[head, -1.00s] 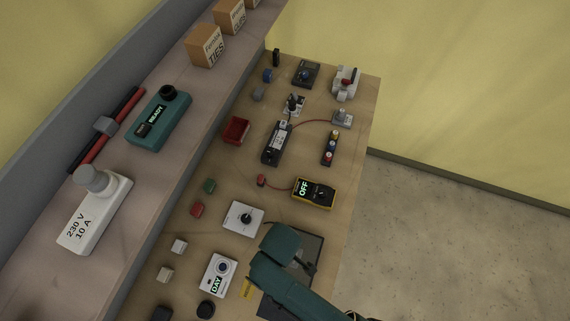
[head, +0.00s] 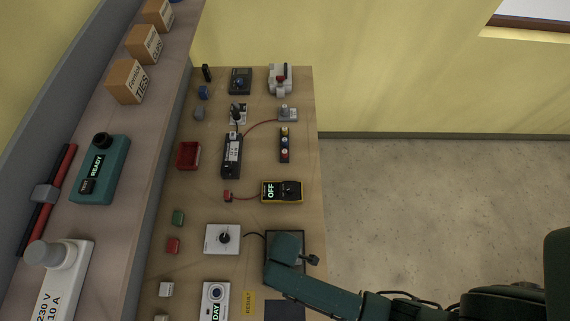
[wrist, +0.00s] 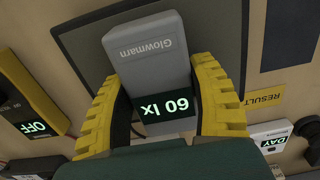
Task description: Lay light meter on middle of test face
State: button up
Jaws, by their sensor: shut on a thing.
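The light meter (wrist: 150,50) is a grey box marked Glowmarn with a lit display reading 60 lx. It sits between the yellow fingers of my gripper (wrist: 165,105), which is shut on it. In the head view, my gripper's teal body covers much of this panel (head: 270,273); the meter and fingers are hidden there.
A white dial box (head: 222,239) stands left of the panel, and an OFF multimeter (head: 282,191) behind it. A DAY box (head: 215,297), a yellow RESULT label (head: 248,302) and a dark square (head: 285,311) lie nearer. A shelf (head: 120,215) runs along the left.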

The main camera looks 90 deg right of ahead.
jog(key=shift+f, duration=0.1)
jog(key=o, duration=1.2)
notch_tip(320, 180, up, 12)
jog(key=shift+r, duration=0.15)
